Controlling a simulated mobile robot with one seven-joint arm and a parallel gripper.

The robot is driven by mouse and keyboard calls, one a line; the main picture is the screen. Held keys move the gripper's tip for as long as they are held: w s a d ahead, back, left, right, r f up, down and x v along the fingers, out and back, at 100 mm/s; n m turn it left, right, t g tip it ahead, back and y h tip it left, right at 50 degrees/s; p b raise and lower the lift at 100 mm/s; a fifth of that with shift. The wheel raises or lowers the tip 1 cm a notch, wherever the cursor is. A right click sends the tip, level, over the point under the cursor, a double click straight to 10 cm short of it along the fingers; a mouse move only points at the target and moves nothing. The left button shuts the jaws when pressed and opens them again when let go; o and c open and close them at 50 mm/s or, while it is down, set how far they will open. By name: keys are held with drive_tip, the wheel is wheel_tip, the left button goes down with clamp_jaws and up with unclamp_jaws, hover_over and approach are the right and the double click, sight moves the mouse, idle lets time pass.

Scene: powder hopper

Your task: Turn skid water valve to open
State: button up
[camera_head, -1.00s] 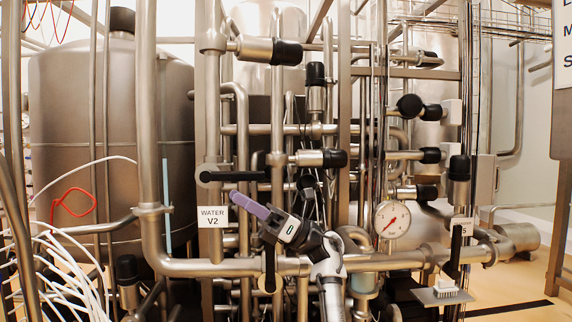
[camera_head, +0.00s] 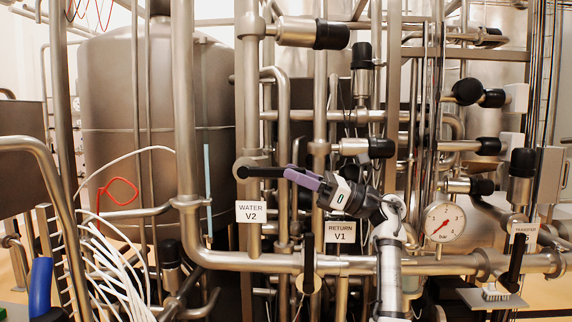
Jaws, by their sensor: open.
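The water valve's black lever (camera_head: 264,172) lies level, pointing right from its round hub on a vertical steel pipe. The white "WATER V2" label (camera_head: 251,212) hangs just below the hub. My gripper (camera_head: 296,177) reaches in from the lower right with its purple fingers at the lever's right end. The fingers are open and overlap the lever tip in the picture. I cannot tell whether they touch it or straddle it. The tip of the lever is partly hidden by the fingers.
The "RETURN V1" label (camera_head: 340,231) and its upright black lever (camera_head: 308,265) are below my gripper. Another upright lever (camera_head: 515,265) is at the right by the transfer label (camera_head: 524,232). A pressure gauge (camera_head: 444,223) is right of my arm. Pipes crowd all around.

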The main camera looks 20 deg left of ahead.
sight(272, 172)
drive_tip(key=shift+x, duration=1.4)
drive_tip(key=shift+c, duration=0.3)
clamp_jaws()
